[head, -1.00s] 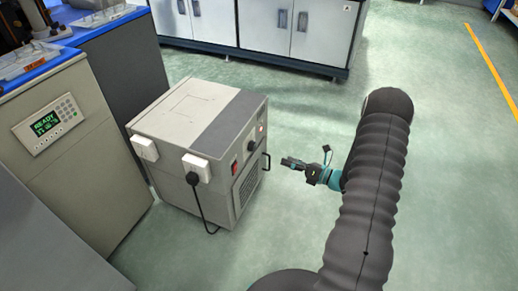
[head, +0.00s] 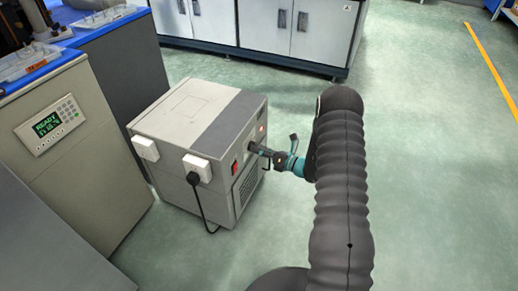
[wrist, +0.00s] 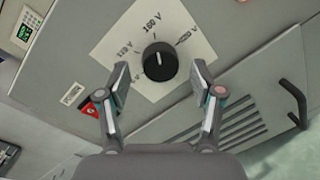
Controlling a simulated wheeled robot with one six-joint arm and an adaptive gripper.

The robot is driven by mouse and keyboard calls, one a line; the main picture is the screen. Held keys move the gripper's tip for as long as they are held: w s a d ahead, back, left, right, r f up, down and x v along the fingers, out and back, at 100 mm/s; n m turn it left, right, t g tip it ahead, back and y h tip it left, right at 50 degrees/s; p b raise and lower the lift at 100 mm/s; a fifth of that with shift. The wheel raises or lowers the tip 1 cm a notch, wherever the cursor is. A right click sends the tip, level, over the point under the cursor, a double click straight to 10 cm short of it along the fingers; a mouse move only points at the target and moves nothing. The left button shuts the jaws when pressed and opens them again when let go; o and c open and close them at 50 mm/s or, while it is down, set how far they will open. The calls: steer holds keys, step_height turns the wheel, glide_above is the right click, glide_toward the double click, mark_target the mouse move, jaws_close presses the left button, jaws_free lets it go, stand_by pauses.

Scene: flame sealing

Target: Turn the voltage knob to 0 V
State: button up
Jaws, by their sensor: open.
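The black voltage knob (wrist: 159,62) sits on a pale dial plate (wrist: 122,22) on the grey cabinet's front panel. Its white mark points up, near a label that reads like 160 V or 100 V. Labels like 110 V and 220 V stand left and right; the 0 V label is not clearly readable. My gripper (wrist: 160,72) is open, with one finger on each side of the knob and a gap to both. In the head view my gripper (head: 257,150) is at the cabinet's (head: 215,140) front panel and covers the knob.
A red switch (wrist: 93,107) lies near the left finger in the wrist view. A black handle (wrist: 293,103) and vent slots (wrist: 225,130) are to the right and below. A black plug and cable (head: 195,181) hang on the cabinet's side. The floor at right is clear.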

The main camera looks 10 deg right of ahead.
steer(key=shift+w+a, duration=0.2)
steer(key=shift+a, duration=0.1)
steer(key=c, duration=1.1)
steer(key=shift+d, duration=0.15)
steer(key=shift+c, duration=0.3)
